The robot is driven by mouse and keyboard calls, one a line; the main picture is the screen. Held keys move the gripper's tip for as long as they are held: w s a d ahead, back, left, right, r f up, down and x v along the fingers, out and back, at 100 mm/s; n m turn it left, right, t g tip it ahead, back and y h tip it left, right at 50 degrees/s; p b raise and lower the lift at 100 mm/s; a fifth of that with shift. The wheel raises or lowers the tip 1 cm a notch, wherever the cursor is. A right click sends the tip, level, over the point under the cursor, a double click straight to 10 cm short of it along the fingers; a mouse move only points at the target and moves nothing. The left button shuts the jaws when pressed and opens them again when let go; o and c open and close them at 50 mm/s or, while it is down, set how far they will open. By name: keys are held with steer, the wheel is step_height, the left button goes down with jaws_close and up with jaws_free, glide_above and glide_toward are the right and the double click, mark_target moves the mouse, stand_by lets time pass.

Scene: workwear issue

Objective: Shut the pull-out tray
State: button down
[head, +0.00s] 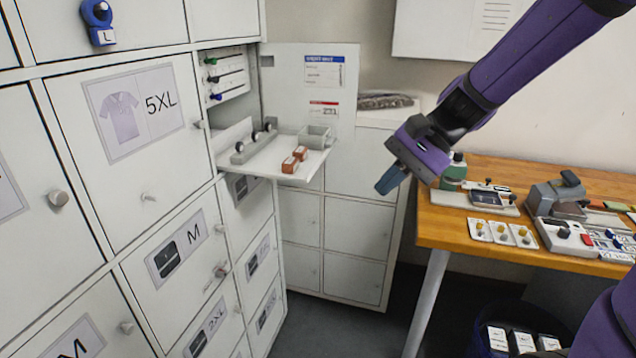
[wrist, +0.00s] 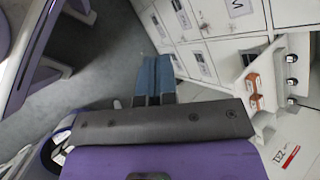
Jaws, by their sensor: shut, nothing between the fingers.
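The pull-out tray (head: 262,168) is a white shelf sticking out of an open locker compartment in the head view. It carries two orange-brown boxes (head: 294,159), a grey rack with dark round knobs (head: 253,143) and a small grey bin (head: 315,136). The tray also shows at the right of the wrist view (wrist: 272,66), turned on its side. My gripper (head: 383,190) is shut and empty, with blue fingers pointing down and left. It is in the air to the right of the tray, apart from it. The fingers also show in the wrist view (wrist: 153,90).
The compartment's open door (head: 305,85), with labels, stands behind the tray. Closed lockers with knobs (head: 150,130) fill the left. A wooden table (head: 450,232) with tools and devices stands at the right, and a dark bin (head: 470,340) sits below it. Floor is free between.

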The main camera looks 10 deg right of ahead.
steer(key=w+f+m+t+y, duration=0.2)
steer(key=w+f+m+y, duration=0.4)
steer(key=w, duration=0.5)
steer(key=m+t, duration=0.7)
steer(key=m, duration=0.2)
glide_toward(309, 180)
steer(key=shift+y, duration=0.4)
steer(key=x, duration=0.7)
steer(key=shift+w+a+f, duration=0.2)
steer(key=shift+f, duration=0.2)
